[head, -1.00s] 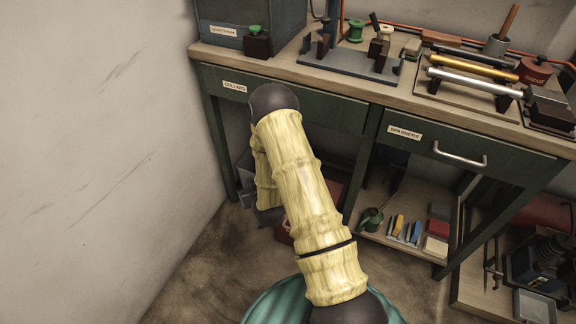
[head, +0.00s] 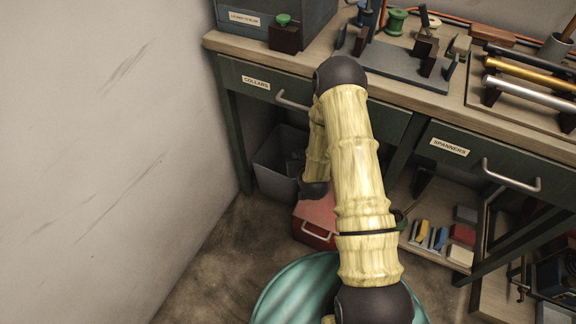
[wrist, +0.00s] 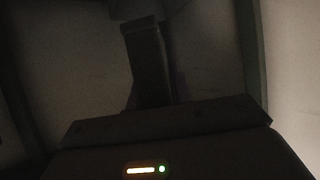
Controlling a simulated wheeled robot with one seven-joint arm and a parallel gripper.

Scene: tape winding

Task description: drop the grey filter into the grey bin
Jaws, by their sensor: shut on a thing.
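The grey bin (head: 272,172) stands on the floor under the left end of the bench in the head view. My arm partly covers its right side. Dark shapes show inside it. My gripper (wrist: 145,28) shows in the dim wrist view as a dark finger reaching up the picture. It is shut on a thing. A faint greyish shape at the top edge by the fingertip appears to be the grey filter (wrist: 150,8), but its outline is too dark to be sure. In the head view my own arm hides the gripper and what it holds.
A red box (head: 313,222) sits on the floor in front of the bin, partly behind my arm. The bench (head: 318,66), with drawers and legs, stands above the bin. A pale wall (head: 110,150) closes off the left. A low shelf on the right holds small coloured boxes.

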